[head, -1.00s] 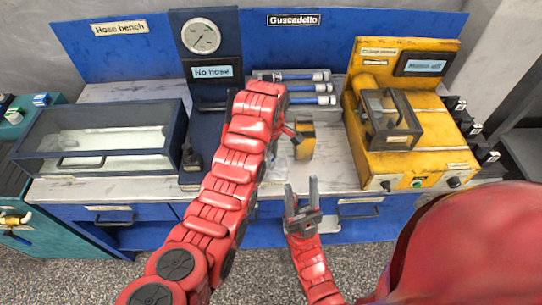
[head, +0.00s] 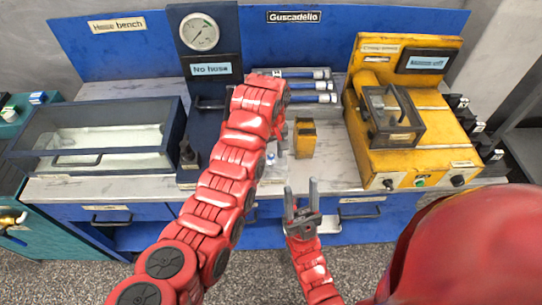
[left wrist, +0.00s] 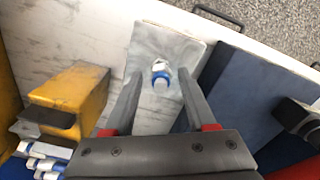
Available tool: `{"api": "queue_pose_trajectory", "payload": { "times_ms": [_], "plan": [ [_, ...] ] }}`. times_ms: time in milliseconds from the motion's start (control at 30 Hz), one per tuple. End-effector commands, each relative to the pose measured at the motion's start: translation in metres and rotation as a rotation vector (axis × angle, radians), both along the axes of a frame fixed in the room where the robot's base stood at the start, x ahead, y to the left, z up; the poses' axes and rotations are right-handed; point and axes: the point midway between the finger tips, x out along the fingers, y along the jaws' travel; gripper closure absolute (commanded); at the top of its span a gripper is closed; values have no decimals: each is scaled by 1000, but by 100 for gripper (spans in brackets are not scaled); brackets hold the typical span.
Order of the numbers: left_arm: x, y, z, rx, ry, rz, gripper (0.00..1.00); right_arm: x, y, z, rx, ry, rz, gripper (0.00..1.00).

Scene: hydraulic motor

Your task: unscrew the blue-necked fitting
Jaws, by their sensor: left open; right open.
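The blue-necked fitting (left wrist: 160,74) has a white top and a blue collar. It stands on a light grey block (left wrist: 163,48) and shows between the spread fingers of my left gripper (left wrist: 160,82) in the left wrist view. The fingers look apart from it; their height relative to it is hard to tell. In the head view the fitting (head: 270,158) is small and partly behind my left arm, which hides most of the left gripper (head: 280,128). My right gripper (head: 301,190) is open and empty in front of the bench edge, fingers pointing up.
A small yellow block (head: 305,138) stands right of the fitting. Several blue-and-white hoses (head: 310,87) lie behind. The yellow crimping machine (head: 425,165) is at right; a dark-framed tank (head: 95,135) is at left. A gauge panel (head: 200,33) reads "No hose".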

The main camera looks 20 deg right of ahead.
Motion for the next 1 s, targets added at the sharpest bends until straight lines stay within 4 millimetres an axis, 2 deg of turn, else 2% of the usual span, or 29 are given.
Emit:
{"api": "queue_pose_trajectory", "payload": {
  "times_ms": [100,200,567,667,1000],
  "plan": [
    [1,1,-1,0,0,-175,44,0,0,-3,0,0,0,50],
    [0,0,0,0,1,-259,44,0,0,-4,0,0,0,50],
    [0,0,0,0,0,-309,44,0,0,-4,0,0,0,50],
    [1,2,-2,0,0,-445,44,0,0,-8,0,0,0,50],
    [0,1,-4,0,-4,-1080,44,0,0,-35,0,0,0,50]
  ]
}}
